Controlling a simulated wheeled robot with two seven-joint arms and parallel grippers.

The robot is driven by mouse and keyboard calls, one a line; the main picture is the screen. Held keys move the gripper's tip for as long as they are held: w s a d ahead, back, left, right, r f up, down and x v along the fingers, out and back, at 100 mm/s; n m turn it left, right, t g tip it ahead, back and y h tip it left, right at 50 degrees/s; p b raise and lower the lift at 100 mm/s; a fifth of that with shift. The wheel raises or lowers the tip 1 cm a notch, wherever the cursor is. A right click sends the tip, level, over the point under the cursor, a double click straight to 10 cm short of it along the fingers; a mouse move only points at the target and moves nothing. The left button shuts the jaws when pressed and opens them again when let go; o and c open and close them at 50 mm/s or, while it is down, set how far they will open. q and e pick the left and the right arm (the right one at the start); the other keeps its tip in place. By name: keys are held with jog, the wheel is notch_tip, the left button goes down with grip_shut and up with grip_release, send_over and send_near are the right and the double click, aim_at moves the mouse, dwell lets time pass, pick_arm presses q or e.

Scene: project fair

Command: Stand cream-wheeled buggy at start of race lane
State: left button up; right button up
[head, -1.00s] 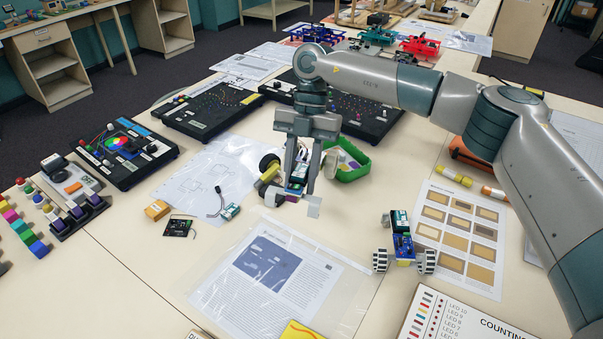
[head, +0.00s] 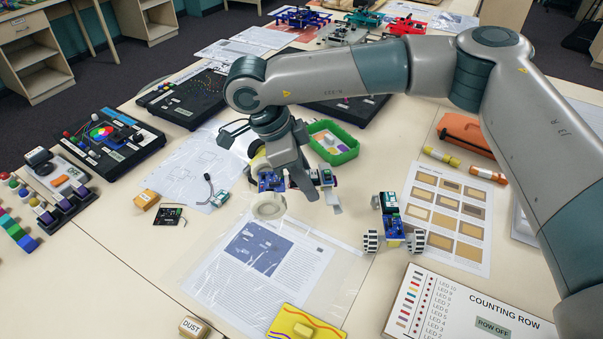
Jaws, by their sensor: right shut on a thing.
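My right gripper (head: 290,185) is shut on the cream-wheeled buggy, left of the middle of the head view. The buggy's cream wheel (head: 269,206) faces me and its blue board (head: 271,181) shows beside the fingers. The gripper hides much of the buggy. A dark part and a pale flap show right of the fingers; I cannot tell for certain that they belong to it. Another buggy (head: 391,222), with black-and-white wheels, stands on the table to the right. I cannot make out which surface is the race lane. My left gripper is not in view.
A green tray (head: 347,157) stands just behind the gripper. A printed sheet in a clear sleeve (head: 235,282) lies in front. The counting-row board (head: 470,310), a sheet of brown samples (head: 462,245) and an orange case (head: 465,135) lie right. Electronics boards stand left and behind.

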jog(key=n, duration=0.1)
jog(key=s+n+t, duration=0.1)
jog(key=n, duration=0.2)
jog(key=shift+s+d+r+n+t, duration=0.15)
jog(key=shift+s+d+n+t, duration=0.05)
jog(key=shift+d+n+t, duration=0.2)
jog(key=shift+s+d+r+n+t+y, duration=0.2)
jog(key=shift+s+n+t+y, duration=0.4)
jog(key=shift+n, duration=1.55)
jog(key=shift+s+d+r+n+t+y, duration=0.1)
jog(key=shift+s+d+n+t+y, duration=0.15)
jog(key=shift+s+n+y, duration=1.25)
jog(key=shift+d+r+n+t+y, duration=0.2)
jog(key=shift+n+t, duration=0.15)
jog(key=shift+n, duration=2.4)
